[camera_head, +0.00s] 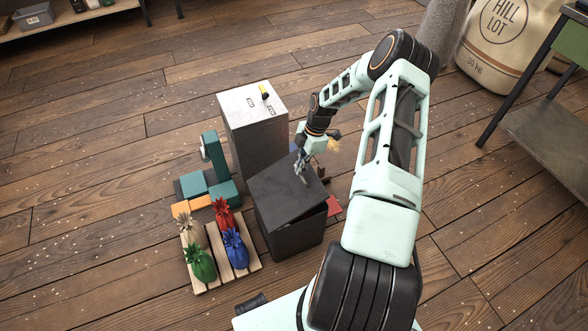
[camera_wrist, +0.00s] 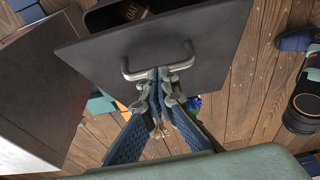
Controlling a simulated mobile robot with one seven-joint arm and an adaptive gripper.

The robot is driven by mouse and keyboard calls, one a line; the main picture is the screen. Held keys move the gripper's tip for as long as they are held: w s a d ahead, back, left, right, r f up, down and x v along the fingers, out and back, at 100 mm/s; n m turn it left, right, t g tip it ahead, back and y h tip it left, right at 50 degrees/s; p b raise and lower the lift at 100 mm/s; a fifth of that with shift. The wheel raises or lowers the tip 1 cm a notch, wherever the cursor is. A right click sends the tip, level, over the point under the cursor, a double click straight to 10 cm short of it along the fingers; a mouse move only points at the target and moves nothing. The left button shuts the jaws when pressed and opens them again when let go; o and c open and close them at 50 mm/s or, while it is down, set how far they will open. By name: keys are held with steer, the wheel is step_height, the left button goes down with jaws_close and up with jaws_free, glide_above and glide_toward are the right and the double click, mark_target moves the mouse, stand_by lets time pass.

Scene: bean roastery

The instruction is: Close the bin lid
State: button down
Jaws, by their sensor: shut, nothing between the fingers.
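The dark grey bin (camera_head: 297,238) stands on the wooden floor at the middle of the head view. Its flat lid (camera_head: 282,192) is tilted and partly open, with a dark gap along its edge. In the wrist view the lid (camera_wrist: 215,50) carries a metal bar handle (camera_wrist: 126,70). My gripper (camera_head: 302,172) is over the lid in the head view. In the wrist view its fingertips (camera_wrist: 163,76) are together at the handle, holding nothing. I cannot tell whether they touch it. Past the lid's edge, a brown item with lettering (camera_wrist: 128,10) shows inside the bin.
A tall box with a pale top (camera_head: 252,102) stands close behind the bin. A wooden pallet (camera_head: 198,285) with several small tied sacks lies at its left. A large sack (camera_head: 508,45) and a table are at the right. Front-left floor is clear.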

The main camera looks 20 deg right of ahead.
mark_target(313, 171)
steer(key=d+f+y+b, duration=0.1)
steer(key=d+f+b, duration=0.3)
steer(key=f+b, duration=0.3)
steer(key=shift+f, duration=0.15)
stand_by(0.6)
